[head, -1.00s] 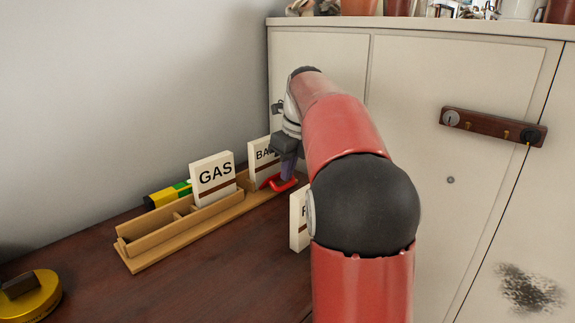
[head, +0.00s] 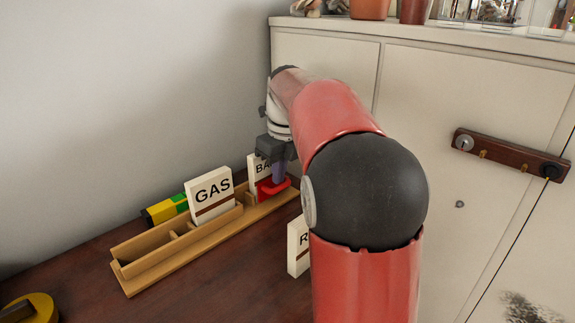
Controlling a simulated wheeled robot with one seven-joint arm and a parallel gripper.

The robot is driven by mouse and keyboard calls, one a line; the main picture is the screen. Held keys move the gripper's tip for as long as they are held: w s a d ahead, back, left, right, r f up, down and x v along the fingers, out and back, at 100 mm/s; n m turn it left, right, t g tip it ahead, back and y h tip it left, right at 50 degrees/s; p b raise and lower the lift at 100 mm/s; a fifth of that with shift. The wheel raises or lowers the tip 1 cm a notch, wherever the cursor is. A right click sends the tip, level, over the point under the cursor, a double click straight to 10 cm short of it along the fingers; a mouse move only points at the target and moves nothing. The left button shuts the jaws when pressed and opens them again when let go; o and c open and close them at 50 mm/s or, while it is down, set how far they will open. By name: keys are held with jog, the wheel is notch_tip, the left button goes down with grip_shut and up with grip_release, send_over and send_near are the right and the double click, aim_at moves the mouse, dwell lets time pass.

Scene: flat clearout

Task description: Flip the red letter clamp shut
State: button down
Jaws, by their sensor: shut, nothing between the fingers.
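The red letter clamp (head: 270,190) sits at the far end of the wooden letter rack (head: 150,268), in front of the white card lettered "BA" (head: 259,168). My gripper (head: 278,180) is shut and points down at the clamp, its fingertips at or very near it. I cannot tell whether they touch. The clamp's red bar looks raised against the card, but the fingers partly hide it. The rest of the card's lettering is hidden behind my gripper.
A card lettered "GAS" (head: 211,199) stands in the rack. A yellow and green object (head: 165,209) lies behind it. Another white card (head: 298,246) stands right of the rack, partly behind my arm. A cream cabinet (head: 430,110) closes off the back.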

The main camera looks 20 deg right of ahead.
jog(key=shift+w, duration=0.1)
jog(key=shift+r, duration=0.15)
dwell(0.4)
notch_tip(320, 180, up, 8)
jog(key=shift+s+f, duration=0.25)
jog(key=shift+s, duration=0.2)
jog(key=shift+d, duration=0.1)
